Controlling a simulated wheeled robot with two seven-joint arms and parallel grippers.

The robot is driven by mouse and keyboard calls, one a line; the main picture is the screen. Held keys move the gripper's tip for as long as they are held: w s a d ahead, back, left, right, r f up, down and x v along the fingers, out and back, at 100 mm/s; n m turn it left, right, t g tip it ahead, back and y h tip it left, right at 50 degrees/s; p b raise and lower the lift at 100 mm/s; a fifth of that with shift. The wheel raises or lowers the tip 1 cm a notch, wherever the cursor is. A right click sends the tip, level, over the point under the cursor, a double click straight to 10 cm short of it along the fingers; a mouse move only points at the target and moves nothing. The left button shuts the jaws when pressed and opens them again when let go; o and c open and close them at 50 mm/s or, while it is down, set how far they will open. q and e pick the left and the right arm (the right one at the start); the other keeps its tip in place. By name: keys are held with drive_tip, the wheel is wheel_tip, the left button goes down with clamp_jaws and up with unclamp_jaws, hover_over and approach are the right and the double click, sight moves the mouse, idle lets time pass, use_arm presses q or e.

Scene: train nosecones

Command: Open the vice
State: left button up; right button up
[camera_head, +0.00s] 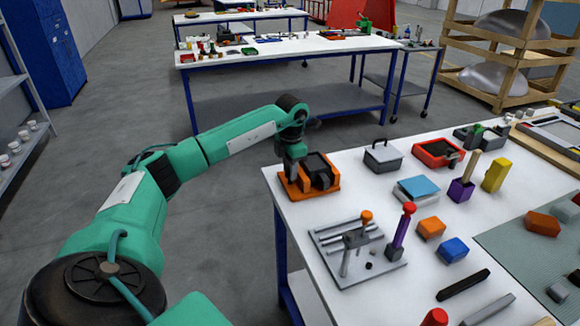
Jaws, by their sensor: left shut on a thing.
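My left arm reaches in from the left, and my left gripper (292,173) points down at the vice's left side. The gripper is shut on a part of the vice, which looks like its handle; the fingers hide most of that part. The gap between the vice's jaws is too small to tell clearly. My right gripper is not in view.
On the workbench (385,195) stand a grey clamp plate (352,265), a grey box with a handle (383,157), a red tray (437,152), a blue-topped block (417,188) and a purple-handled tool (402,232). Open floor lies left of the bench.

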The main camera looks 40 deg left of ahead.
use_arm(q)
drive_tip(key=shift+n, duration=0.4)
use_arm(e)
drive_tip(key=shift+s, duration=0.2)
use_arm(q)
drive_tip(key=o, duration=1)
drive_tip(key=shift+c, duration=0.2)
drive_tip(key=shift+r, duration=0.1)
wheel_tip(320, 180, up, 14)
drive_tip(key=shift+d+b, duration=0.25)
drive_tip(key=shift+b, duration=0.2)
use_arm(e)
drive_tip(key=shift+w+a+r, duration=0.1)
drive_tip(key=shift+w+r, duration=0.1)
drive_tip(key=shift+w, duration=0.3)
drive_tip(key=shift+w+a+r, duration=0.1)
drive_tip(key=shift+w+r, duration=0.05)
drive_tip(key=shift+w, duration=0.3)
use_arm(q)
drive_tip(key=shift+f, duration=0.2)
